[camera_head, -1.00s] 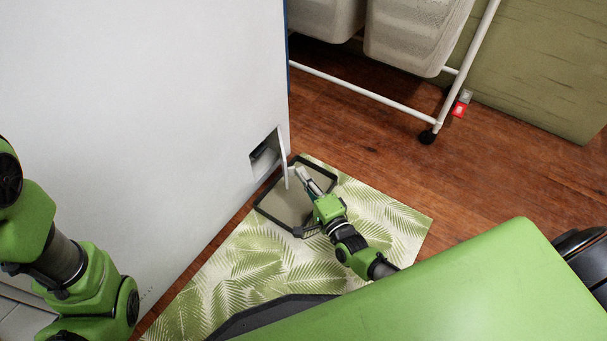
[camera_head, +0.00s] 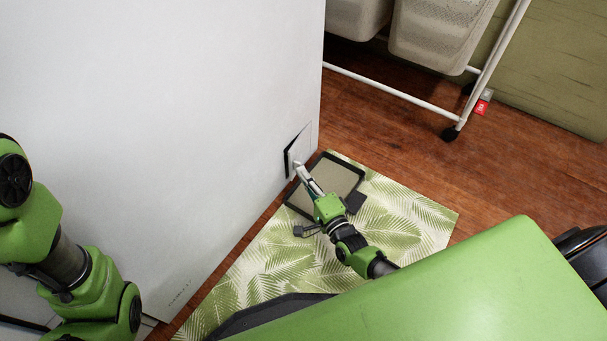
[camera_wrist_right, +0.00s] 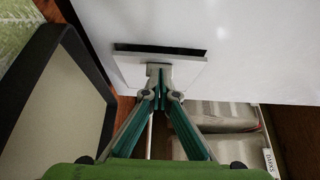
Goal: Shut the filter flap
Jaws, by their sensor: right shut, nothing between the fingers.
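The white filter flap (camera_head: 303,143) is at the low right corner of the big white appliance (camera_head: 170,120). It stands slightly ajar, with a dark gap along its left edge. In the right wrist view the flap (camera_wrist_right: 132,72) shows the gap as a black strip along its top. My right gripper (camera_head: 298,167) is shut and empty, its tips at the outer face of the flap. In the right wrist view its fingertips (camera_wrist_right: 160,72) overlap the flap and appear to touch it. My left arm shows at the left, but its gripper is out of view.
A dark-rimmed tray (camera_head: 345,177) lies on the leaf-patterned mat (camera_head: 400,215) below the flap, close to my right arm. A white wheeled rack (camera_head: 400,95) with pale bins (camera_head: 440,35) stands behind. Wooden floor (camera_head: 385,145) is clear between rack and mat.

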